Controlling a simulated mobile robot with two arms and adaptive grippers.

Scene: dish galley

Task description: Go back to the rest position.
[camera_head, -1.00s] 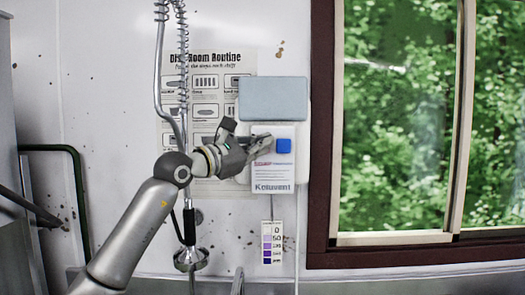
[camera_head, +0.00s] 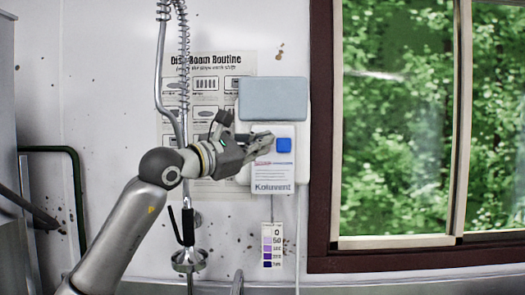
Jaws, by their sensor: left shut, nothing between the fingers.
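My left gripper (camera_head: 262,143) is in front of the wall dispenser, with its fingers shut and empty. My left arm reaches up from the lower left. My right gripper is not in the view.
A spray hose with a coiled spring (camera_head: 184,60) hangs left of the dispenser, behind my left arm, with its spray head (camera_head: 189,260) below. A poster (camera_head: 205,75) is on the wall. A colour strip (camera_head: 271,245) hangs under the dispenser. A brown-framed window (camera_head: 321,150) is at right.

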